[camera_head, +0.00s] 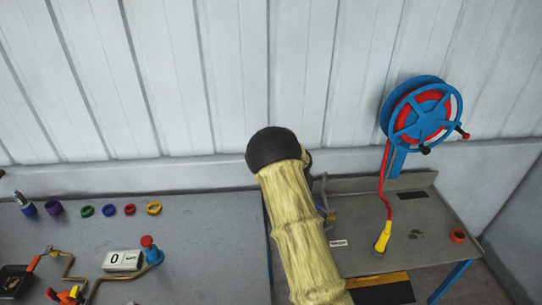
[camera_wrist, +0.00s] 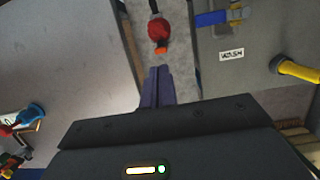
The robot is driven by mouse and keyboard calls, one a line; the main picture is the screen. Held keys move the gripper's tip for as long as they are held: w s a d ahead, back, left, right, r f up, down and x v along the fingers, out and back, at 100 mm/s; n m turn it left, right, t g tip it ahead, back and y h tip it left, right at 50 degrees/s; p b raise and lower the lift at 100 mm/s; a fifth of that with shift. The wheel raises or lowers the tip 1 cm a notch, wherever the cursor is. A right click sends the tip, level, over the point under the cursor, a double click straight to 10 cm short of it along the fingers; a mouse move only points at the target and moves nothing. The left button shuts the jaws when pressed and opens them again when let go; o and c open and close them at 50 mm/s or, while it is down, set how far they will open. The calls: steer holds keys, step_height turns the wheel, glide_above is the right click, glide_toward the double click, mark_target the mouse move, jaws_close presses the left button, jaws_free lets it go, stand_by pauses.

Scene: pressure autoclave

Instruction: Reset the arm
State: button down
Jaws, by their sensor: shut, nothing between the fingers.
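My gripper (camera_wrist: 157,85) shows in the wrist view with its two dark fingers together and nothing between them. It hangs in the air over the gap between two grey tables. In the head view my yellow-sleeved arm rises in the middle, and the gripper itself is hidden behind it. A red and orange fitting (camera_wrist: 158,32) on a dark line lies just beyond the fingertips in the picture, apart from them as far as I can tell.
The left table (camera_head: 200,240) carries several coloured rings, a box reading 0 (camera_head: 122,261) and brass piping. A white panelled wall stands behind.

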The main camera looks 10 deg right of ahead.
steer(key=s+a+r+m+b, duration=0.1)
steer(key=s+a+r+m, duration=0.2)
steer(key=s+m, duration=0.7)
steer(key=s+a+r+m+b, duration=0.1)
steer(key=s+a+r+m, duration=0.3)
steer(key=s+m, duration=0.6)
steer(key=s+a+r+m+b, duration=0.1)
steer(key=s+a+r+m, duration=0.2)
steer(key=s+m, duration=0.7)
steer(key=r+m, duration=0.1)
steer(key=m, duration=0.3)
steer(key=shift+s+a+r+b, duration=0.25)
steer(key=shift+s+r+b, duration=0.1)
steer(key=shift+b, duration=0.05)
